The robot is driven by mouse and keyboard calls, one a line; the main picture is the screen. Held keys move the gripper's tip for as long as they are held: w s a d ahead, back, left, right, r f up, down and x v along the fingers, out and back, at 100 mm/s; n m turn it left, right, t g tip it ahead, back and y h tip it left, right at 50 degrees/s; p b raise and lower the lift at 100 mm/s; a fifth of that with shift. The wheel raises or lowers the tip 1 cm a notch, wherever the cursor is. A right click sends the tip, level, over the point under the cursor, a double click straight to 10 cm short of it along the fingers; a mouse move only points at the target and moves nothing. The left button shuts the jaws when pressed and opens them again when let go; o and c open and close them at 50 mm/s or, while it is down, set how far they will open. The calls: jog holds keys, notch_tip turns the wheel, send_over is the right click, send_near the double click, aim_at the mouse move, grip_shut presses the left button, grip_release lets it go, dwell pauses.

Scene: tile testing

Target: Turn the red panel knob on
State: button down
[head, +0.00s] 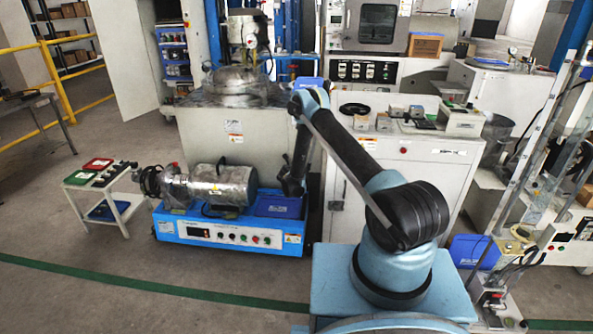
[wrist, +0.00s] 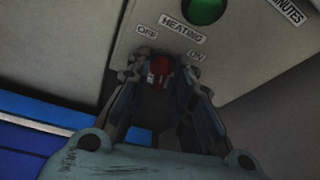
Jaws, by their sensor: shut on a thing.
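The red knob (wrist: 161,66) is on a pale panel (wrist: 240,60) at the top middle of the wrist view. My gripper (wrist: 164,80) is shut on the knob, with a finger on its left and right sides. The labels HEATING, OFF and ON are around the knob, OFF to the upper left and ON to the right. The fingers partly cover the knob, and I cannot tell which way it points. In the head view my gripper (head: 292,183) is low, near the right end of the blue machine base; the knob is hidden there.
A round green part (wrist: 203,10) is above the knob on the panel. A blue surface (wrist: 50,130) lies at lower left of the wrist view. In the head view, a blue machine base (head: 232,230) with a motor is left of my gripper, and a white cabinet (head: 408,180) stands right.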

jog(key=shift+d+m+y, duration=0.15)
jog(key=shift+m+y, duration=0.85)
jog(key=shift+m, duration=0.4)
jog(key=shift+d+m+y, duration=0.1)
jog(key=shift+m+y, duration=0.9)
jog(key=shift+m, duration=0.4)
jog(key=shift+t, duration=0.3)
jog(key=c, duration=1.7)
grip_release()
